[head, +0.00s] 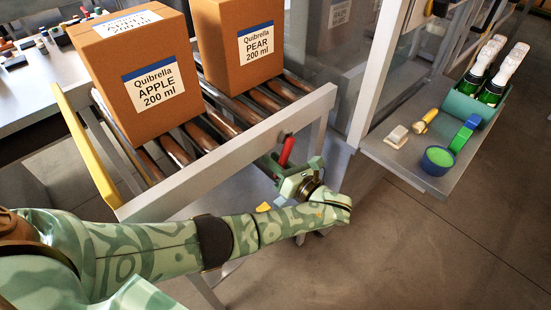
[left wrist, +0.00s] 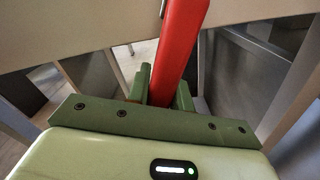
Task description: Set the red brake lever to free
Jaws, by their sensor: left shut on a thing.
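The red brake lever (head: 287,151) is on the side of the roller conveyor, below its grey side rail, and stands up at a slight tilt. My left gripper (head: 284,168) is at the lever's lower part and shut on it. In the left wrist view the red lever (left wrist: 181,45) rises from between the two green fingers (left wrist: 160,90) and runs up past the top edge. The fingers hide the part of the lever between them. My right gripper is not in view.
The roller conveyor (head: 232,143) carries an apple carton (head: 133,75) and a pear carton (head: 239,45). A yellow bar (head: 88,148) closes its left end. At right, a grey shelf (head: 400,165) holds a blue bowl (head: 438,161) and foil-topped bottles (head: 500,78). The floor at front right is clear.

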